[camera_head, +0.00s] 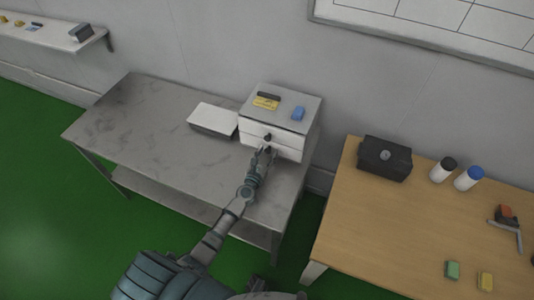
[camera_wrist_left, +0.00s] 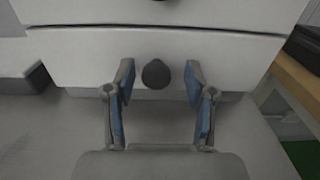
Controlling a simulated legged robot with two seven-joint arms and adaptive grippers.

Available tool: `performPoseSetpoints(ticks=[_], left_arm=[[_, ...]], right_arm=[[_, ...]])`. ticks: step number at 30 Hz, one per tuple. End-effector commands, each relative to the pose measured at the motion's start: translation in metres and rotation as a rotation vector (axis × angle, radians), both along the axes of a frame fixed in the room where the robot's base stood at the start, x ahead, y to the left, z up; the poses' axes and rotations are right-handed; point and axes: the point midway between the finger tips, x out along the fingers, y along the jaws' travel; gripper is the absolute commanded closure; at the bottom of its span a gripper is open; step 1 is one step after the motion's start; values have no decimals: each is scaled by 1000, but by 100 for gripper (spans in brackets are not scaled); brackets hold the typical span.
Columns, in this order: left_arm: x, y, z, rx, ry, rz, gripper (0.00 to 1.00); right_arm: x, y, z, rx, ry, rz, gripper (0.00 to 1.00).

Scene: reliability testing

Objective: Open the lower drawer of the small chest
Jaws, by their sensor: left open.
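The small white chest (camera_head: 311,127) stands at the right end of the grey metal table, against the wall. Its lower drawer (camera_wrist_left: 75,53) fills much of the left wrist view and looks closed. The drawer's dark round knob (camera_wrist_left: 156,74) sits between the two fingers of my left gripper (camera_wrist_left: 160,85). The fingers are open, one on each side of the knob, with a gap on both sides. In the head view my left gripper (camera_head: 265,151) is at the front of the chest and hides the lower knob partly. My right gripper is not in view.
A black item, a yellow item and a blue block (camera_head: 298,113) lie on the chest. A white box (camera_head: 212,120) lies left of it. A wooden table (camera_head: 400,225) at right holds a black box (camera_head: 385,158) and bottles. The grey table's left part (camera_head: 125,115) is clear.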

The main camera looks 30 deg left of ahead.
Motion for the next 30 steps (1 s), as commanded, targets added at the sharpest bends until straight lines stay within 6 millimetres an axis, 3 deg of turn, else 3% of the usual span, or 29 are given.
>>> performPoseSetpoints(ticks=[1,7,13,16,24,27,30], left_arm=[[0,1,0,0,0,0,51],[0,1,0,0,1,-1,100],[-1,1,-1,-1,2,0,100],[-12,0,-3,-2,5,0,100],[-88,-4,-6,-2,9,0,100],[-113,-6,-7,-2,9,-1,100],[-132,-7,-6,-1,8,-1,100]], right_arm=[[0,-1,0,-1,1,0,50],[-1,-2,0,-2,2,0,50],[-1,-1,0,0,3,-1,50],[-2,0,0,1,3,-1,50],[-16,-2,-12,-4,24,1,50],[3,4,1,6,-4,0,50],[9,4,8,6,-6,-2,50]])
